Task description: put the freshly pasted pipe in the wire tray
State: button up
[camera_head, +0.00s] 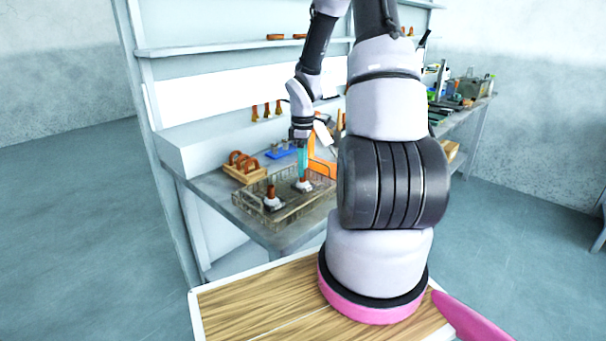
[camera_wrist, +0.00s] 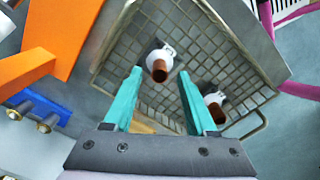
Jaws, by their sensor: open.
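The wire tray (camera_head: 291,212) stands on the grey bench, and its mesh floor also shows in the wrist view (camera_wrist: 200,45). Two pipes with white bodies and brown ends are inside it. One pipe (camera_wrist: 161,60) appears between my fingertips in the wrist view; the head view shows it just below my gripper (camera_head: 303,177). The other pipe (camera_head: 271,200) stands toward the left end and shows at right in the wrist view (camera_wrist: 214,98). My gripper's teal fingers are spread, pointing down over the tray. Neither finger visibly clamps a pipe. I cannot tell which pipe is freshly pasted.
A wooden rack with brown curved pieces (camera_head: 243,163) stands behind the tray. A blue holder with metal pegs (camera_head: 281,151) and an orange block (camera_head: 320,160) are close by, behind and right. Tools hang on the back panel. Bare mesh surrounds the pipes.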

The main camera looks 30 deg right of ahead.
notch_tip(320, 180, up, 15)
jog(key=s+a+m+t, duration=0.1)
jog(key=s+a+m, duration=0.1)
jog(key=m, duration=0.1)
jog(key=s+a+r+m+t+y, duration=0.1)
jog(key=s+a+r+m+t, duration=0.2)
jog(key=s+r, duration=0.6)
jog(key=s+a+r+m+t+y, duration=0.1)
jog(key=s+a+r+m+t, duration=0.2)
jog(key=s+a+r+m, duration=0.5)
jog(key=shift+s+a+r+m, duration=0.2)
jog(key=shift+s+r+m, duration=0.25)
jog(key=shift+r, duration=0.2)
jog(key=shift+w, duration=0.1)
